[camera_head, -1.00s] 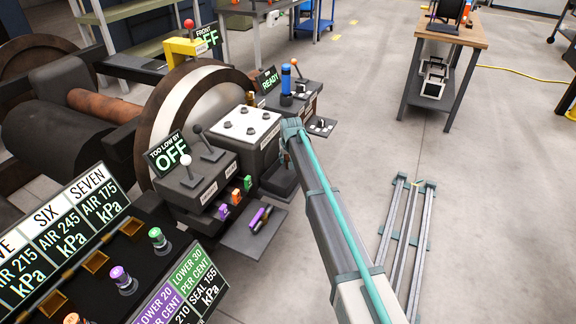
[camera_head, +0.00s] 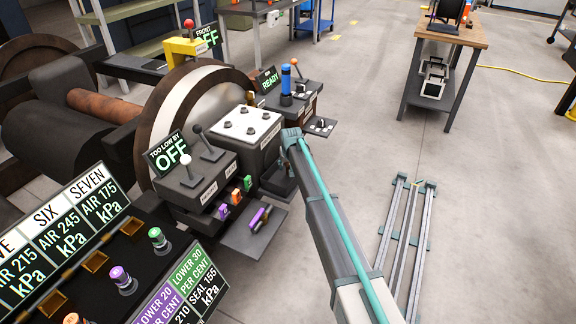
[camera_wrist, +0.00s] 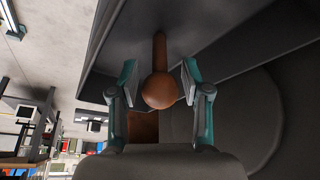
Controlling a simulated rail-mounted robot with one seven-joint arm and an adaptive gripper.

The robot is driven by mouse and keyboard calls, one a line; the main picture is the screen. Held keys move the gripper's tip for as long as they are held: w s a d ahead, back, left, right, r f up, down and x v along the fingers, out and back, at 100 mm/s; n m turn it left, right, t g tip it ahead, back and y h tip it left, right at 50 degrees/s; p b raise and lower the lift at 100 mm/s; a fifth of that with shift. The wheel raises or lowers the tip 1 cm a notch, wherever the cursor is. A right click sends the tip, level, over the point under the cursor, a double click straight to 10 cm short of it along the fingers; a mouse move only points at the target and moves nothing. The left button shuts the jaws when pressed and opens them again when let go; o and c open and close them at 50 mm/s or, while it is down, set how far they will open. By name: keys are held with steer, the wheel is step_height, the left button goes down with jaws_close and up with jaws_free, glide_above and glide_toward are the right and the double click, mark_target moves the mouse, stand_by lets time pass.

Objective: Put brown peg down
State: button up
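The brown peg (camera_wrist: 158,92) shows in the wrist view, its round ball end towards the camera and its thin stem running away to a dark grey surface (camera_wrist: 112,45). The stem's far end appears to meet that surface; I cannot tell whether it rests in a hole. My gripper (camera_wrist: 158,80) has one finger on each side of the peg, with visible gaps between the pads and the peg. In the head view my arm hides the gripper and the peg, beside the dark control boxes.
A small dark shelf (camera_head: 240,236) holds a purple peg (camera_head: 257,218). Above it is a box with levers (camera_head: 196,185) and a sign reading OFF. A box with a blue-topped peg (camera_head: 286,78) stands behind.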

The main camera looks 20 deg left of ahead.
steer(key=shift+o, duration=0.4)
steer(key=shift+r, duration=0.25)
steer(key=v, duration=1.2)
steer(key=s+d+f+m+g+h, duration=0.1)
steer(key=s+d+f, duration=0.3)
steer(key=d+f, duration=0.5)
steer(key=s+d+f+g, duration=0.1)
steer(key=s+d+f, duration=0.3)
steer(key=d+f, duration=0.5)
steer(key=s+d+f+m+g+h, duration=0.2)
steer(key=s+d+f+g, duration=0.1)
steer(key=s+d+f, duration=1.25)
steer(key=s+d+f+m+g, duration=0.1)
steer(key=s+d+f+g, duration=0.1)
steer(key=s+d, duration=0.65)
steer(key=s+d+f+m+g, duration=0.1)
steer(key=s+d+f, duration=0.35)
steer(key=s, duration=0.75)
steer(key=s+d+r+g, duration=0.1)
steer(key=s+d, duration=0.2)
steer(key=s, duration=0.6)
steer(key=s+d+r+m+g, duration=0.1)
steer(key=s+d, duration=0.2)
steer(key=s, duration=0.6)
steer(key=shift+s+r+g+y, duration=0.15)
steer(key=shift+r+g+y, duration=0.15)
steer(key=shift+y, duration=0.1)
